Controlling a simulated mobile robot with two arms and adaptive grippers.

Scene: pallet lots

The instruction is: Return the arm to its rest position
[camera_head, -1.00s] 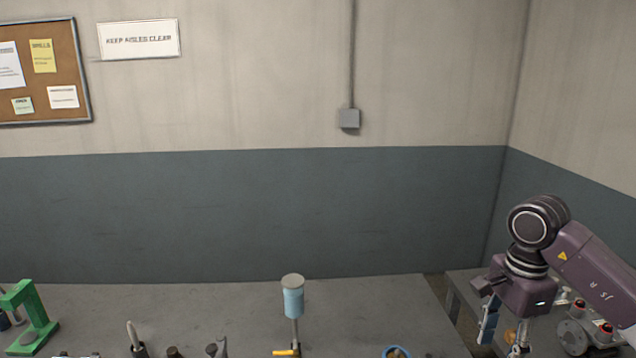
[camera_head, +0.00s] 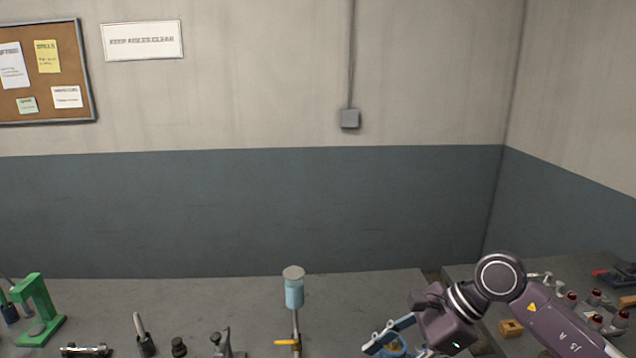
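My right arm comes in from the right, and its purple wrist is low over the right part of the grey bench. My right gripper (camera_head: 394,348) points down and left, with its fingers spread apart and nothing seen between them in its grip. The lower finger is partly cut off by the bottom edge. My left gripper is not in view.
The bench (camera_head: 230,300) holds a green press (camera_head: 38,310), a light-blue cylinder on a stand with a yellow lever (camera_head: 293,292), and several small dark tools in front. A side table at right carries red-topped parts and a wooden block (camera_head: 511,328). A wall stands behind.

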